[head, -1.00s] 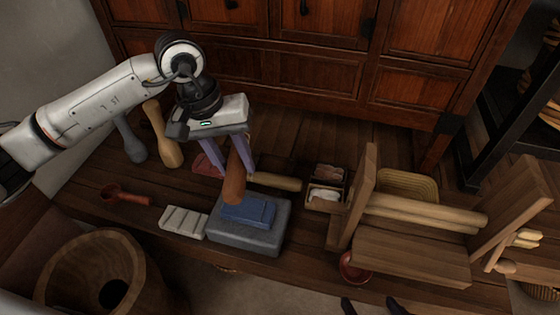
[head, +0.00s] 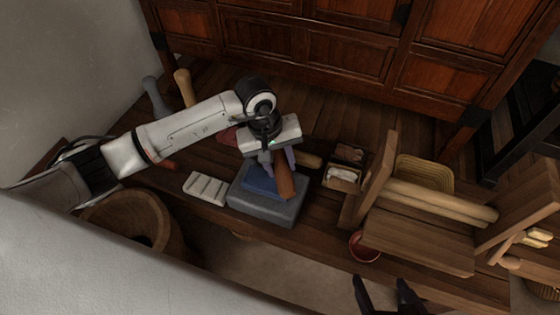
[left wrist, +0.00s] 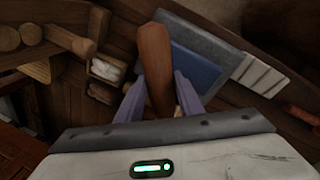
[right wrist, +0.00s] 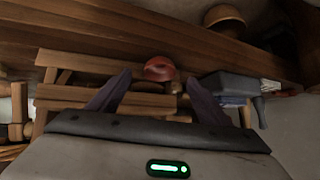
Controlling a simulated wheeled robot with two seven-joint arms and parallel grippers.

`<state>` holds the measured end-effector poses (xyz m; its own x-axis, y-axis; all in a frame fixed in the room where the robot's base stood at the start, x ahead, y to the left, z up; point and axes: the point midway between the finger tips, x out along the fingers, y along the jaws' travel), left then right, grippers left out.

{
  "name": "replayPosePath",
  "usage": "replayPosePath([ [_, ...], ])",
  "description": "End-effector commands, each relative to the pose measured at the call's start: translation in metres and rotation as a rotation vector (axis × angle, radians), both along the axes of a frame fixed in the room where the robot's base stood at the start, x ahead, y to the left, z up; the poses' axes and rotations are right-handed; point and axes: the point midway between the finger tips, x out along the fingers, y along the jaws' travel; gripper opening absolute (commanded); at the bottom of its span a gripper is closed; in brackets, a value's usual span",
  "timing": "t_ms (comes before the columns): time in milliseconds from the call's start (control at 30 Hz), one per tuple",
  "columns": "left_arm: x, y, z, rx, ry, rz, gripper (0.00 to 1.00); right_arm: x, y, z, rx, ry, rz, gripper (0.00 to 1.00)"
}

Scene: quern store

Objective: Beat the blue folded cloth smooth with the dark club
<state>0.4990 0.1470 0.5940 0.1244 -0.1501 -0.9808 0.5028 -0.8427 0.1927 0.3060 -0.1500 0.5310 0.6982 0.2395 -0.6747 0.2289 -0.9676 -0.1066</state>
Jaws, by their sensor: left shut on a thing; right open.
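My left gripper (head: 279,160) is shut on a dark reddish-brown club (head: 286,184). The club slants down over the right part of the blue folded cloth (head: 261,181); I cannot tell whether it touches. The cloth lies on a grey stone block (head: 262,207). In the left wrist view the club (left wrist: 155,65) stands out between the fingers, and the cloth (left wrist: 195,70) lies just right of it. My right gripper (head: 385,294) is open and empty at the bottom of the head view, in front of the bench. It also shows in the right wrist view (right wrist: 157,95).
A white ridged piece (head: 205,188) lies left of the block. A small box (head: 343,177) and a wooden frame with rollers (head: 430,205) stand to the right. A red bowl (head: 364,246) sits near the front edge.

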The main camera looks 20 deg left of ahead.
Motion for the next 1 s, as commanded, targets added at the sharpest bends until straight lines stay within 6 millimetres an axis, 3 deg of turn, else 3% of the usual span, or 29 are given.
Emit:
replayPosePath([
  [267, 0.000, 0.000, 0.000, -0.001, -0.001, -0.001, 0.07, 0.000, 0.000, -0.001, 0.000, 0.000, 0.000, 0.71],
  [567, 0.000, 0.000, -0.039, 0.000, -0.002, -0.002, 0.07, 0.003, 0.003, -0.022, 0.035, -0.020, -0.018, 0.71],
  [633, 0.001, 0.000, -0.033, -0.002, -0.003, -0.002, 0.07, 0.001, 0.005, -0.011, 0.044, -0.021, -0.022, 0.71],
  [933, 0.000, 0.000, -0.036, -0.001, -0.001, -0.002, 0.07, 0.000, 0.005, -0.013, 0.045, -0.022, -0.021, 0.71],
  [967, 0.000, 0.000, -0.036, -0.001, -0.001, -0.002, 0.37, 0.000, 0.005, -0.013, 0.044, -0.022, -0.022, 0.71],
  [1000, 0.000, 0.000, -0.036, 0.000, 0.000, -0.002, 0.42, 0.000, 0.005, -0.014, 0.044, -0.021, -0.022, 0.71],
])
